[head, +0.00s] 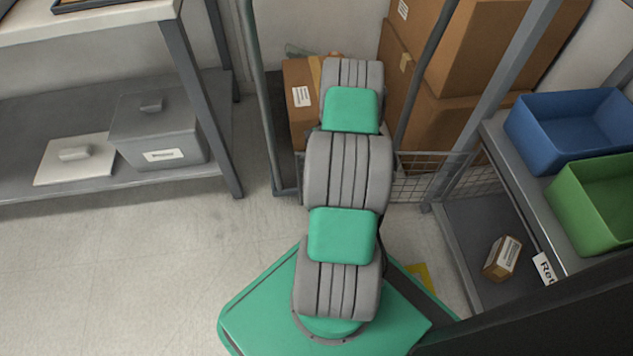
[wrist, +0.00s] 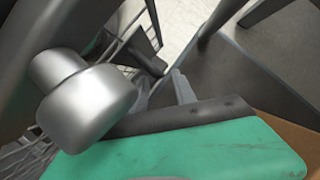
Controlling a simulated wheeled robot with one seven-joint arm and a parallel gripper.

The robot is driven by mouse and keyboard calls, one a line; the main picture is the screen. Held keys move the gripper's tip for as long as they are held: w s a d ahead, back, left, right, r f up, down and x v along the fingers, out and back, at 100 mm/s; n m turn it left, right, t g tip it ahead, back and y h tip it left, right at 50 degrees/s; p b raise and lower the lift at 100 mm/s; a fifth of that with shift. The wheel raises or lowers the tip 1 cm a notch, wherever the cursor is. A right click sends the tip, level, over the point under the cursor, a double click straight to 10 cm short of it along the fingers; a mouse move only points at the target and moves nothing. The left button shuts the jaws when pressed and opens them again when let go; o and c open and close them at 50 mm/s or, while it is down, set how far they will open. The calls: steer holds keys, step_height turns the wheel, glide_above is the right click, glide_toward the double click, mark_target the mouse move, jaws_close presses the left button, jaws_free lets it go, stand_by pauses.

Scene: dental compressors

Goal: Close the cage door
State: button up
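A wire-mesh panel (head: 418,182), which looks like part of the cage door, shows low to the right of my arm in the head view. Mesh also shows at the top left of the wrist view (wrist: 146,22). I cannot tell how far the door stands open. My gripper is hidden behind my arm in the head view. In the wrist view two pale grey fingertips of my gripper (wrist: 162,90) show apart, beyond a green body with a dark strip, with nothing visible between them. A rounded silver knob (wrist: 88,105) is close on the left; I cannot tell whether anything touches it.
Cardboard boxes (head: 455,105) fill the cage behind. A shelf at right holds a blue bin (head: 570,130) and a green bin (head: 600,200), with a small carton (head: 502,258) below. A grey lidded box (head: 158,130) stands on the left bench's lower shelf. Floor at left is clear.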

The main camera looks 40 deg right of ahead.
steer(key=b+x, duration=0.1)
steer(key=x, duration=0.3)
steer(key=shift+a+f, duration=0.1)
steer(key=shift+f, duration=0.3)
steer(key=shift+r, duration=0.1)
jaws_close()
steer(key=shift+s, duration=0.1)
stand_by(0.8)
